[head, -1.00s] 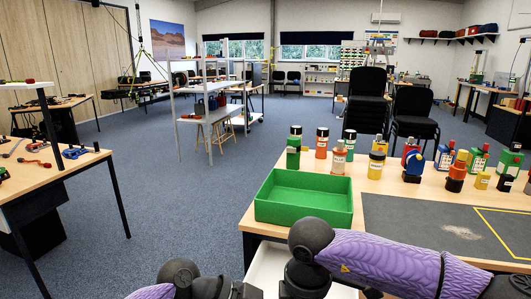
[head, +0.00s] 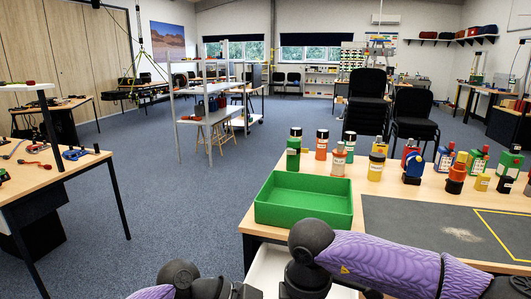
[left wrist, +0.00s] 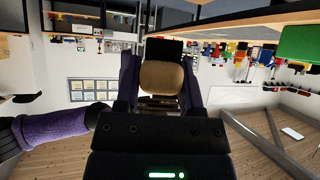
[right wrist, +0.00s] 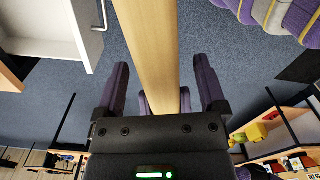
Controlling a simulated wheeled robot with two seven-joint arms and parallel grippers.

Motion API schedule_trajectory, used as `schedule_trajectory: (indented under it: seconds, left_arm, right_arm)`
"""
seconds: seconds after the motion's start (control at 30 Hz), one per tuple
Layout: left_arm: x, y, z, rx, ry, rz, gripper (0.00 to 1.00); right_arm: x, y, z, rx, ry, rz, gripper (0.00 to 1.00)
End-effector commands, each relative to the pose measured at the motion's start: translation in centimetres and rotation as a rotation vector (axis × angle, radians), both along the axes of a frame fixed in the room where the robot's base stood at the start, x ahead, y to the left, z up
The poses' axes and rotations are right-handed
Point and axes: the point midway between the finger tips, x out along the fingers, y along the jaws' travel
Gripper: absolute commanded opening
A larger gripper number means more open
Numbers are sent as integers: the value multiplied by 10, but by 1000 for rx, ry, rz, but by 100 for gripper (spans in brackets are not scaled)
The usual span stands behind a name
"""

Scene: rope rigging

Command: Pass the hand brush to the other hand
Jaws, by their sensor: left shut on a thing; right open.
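In the left wrist view my left gripper (left wrist: 158,88) is shut on the hand brush (left wrist: 162,78). A rounded tan wooden part of it faces the camera between the fingers, with a dark block beyond. The rest of the brush is hidden. In the right wrist view my right gripper (right wrist: 163,85) is open. A long pale wooden bar (right wrist: 147,40) runs from the top edge down between its fingers. I cannot tell whether it is part of the brush or whether the fingers touch it. The head view shows neither gripper nor brush, only my purple-sleeved arms.
A wooden workbench (head: 250,229) stands at the right with an empty green tray (head: 303,214) at its near left corner. Several bottles and tins stand behind it, and a grey mat (head: 420,222) lies to the right. A white drawer (right wrist: 45,25) shows in the right wrist view.

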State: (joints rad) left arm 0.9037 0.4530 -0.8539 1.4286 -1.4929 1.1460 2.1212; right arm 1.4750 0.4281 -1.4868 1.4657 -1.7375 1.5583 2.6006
Motion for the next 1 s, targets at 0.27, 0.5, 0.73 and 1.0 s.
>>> schedule_trajectory:
  seconds: [0.27,0.5,0.73,1.0]
  left_arm:
    - [0,0,28,-1,-12,0,0]
    - [-1,0,48,-1,-19,0,0]
    - [-1,0,67,-1,-27,0,0]
    - [-1,0,90,-1,-35,-1,0]
  right_arm:
    - [0,0,26,1,-2,-1,90]
    - [0,0,46,0,-2,-1,90]
    - [0,0,64,0,-2,0,90]
    - [0,0,87,0,-2,0,90]
